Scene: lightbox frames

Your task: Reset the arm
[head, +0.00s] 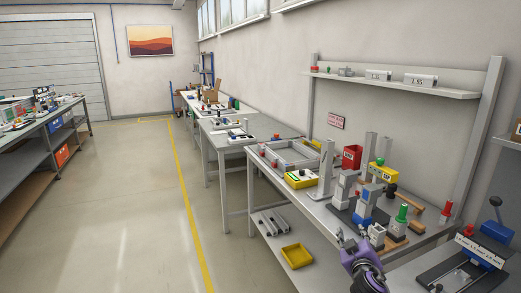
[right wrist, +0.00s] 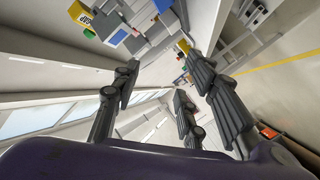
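My right arm comes in at the bottom of the head view, purple and dark grey. Its gripper (head: 352,240) is in front of the near workbench (head: 413,246), close to its front edge. In the right wrist view the dark ribbed fingers of the right gripper (right wrist: 160,72) are spread apart with nothing between them. That view is strongly tilted, with windows at the left and bench items at the top. My left gripper and arm are not in view.
The near bench carries a press-like fixture (head: 367,198), a red bin (head: 352,157) and a yellow box (head: 300,179). A yellow tray (head: 296,256) lies on its lower shelf. More benches line the wall. The floor aisle (head: 140,215) at left is clear.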

